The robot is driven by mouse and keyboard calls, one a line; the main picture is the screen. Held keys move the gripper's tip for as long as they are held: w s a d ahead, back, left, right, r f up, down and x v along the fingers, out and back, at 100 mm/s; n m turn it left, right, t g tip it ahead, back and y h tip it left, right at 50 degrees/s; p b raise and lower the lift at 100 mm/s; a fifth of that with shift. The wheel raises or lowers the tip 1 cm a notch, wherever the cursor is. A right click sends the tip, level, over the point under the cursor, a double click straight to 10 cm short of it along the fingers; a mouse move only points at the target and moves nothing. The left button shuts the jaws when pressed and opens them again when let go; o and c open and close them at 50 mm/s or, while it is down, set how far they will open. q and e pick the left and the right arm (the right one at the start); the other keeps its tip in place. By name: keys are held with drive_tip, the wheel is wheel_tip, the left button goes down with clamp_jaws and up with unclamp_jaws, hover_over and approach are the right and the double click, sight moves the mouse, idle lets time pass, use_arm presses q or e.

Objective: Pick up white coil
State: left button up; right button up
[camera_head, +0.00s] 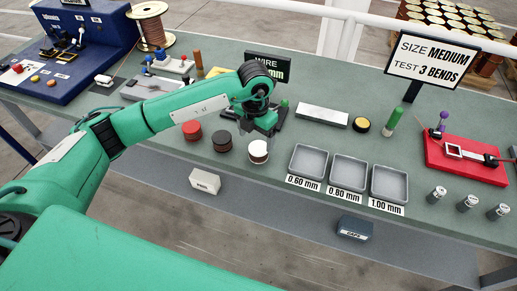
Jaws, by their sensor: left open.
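My left gripper (262,134) is open, pointing down just above and behind the white coil. The fingertips are small and partly hidden, and I cannot tell whether they touch the coil. My right gripper is not in view.
Three grey trays (308,148), labelled 0.60, 0.80 and 1.00 mm, stand right of the coil. A wire sign (268,62) stands behind my gripper. A red fixture (462,165) and several metal cylinders (436,195) are at the right. A blue console (62,75) is at the left.

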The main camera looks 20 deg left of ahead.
sight(258, 148)
use_arm(q)
drive_tip(key=shift+d+f+p, duration=0.1)
drive_tip(key=shift+f+p, duration=0.2)
drive_tip(key=shift+f, duration=0.2)
drive_tip(key=f+p, duration=0.2)
drive_tip(key=f, duration=0.2)
drive_tip(key=shift+d+f, duration=0.15)
drive_tip(key=shift+d, duration=0.05)
drive_tip(key=shift+w+f, duration=0.1)
drive_tip(key=shift+f, duration=0.1)
drive_tip(key=c, duration=1)
drive_tip(key=shift+c, duration=1.3)
drive_tip(key=shift+r, duration=0.1)
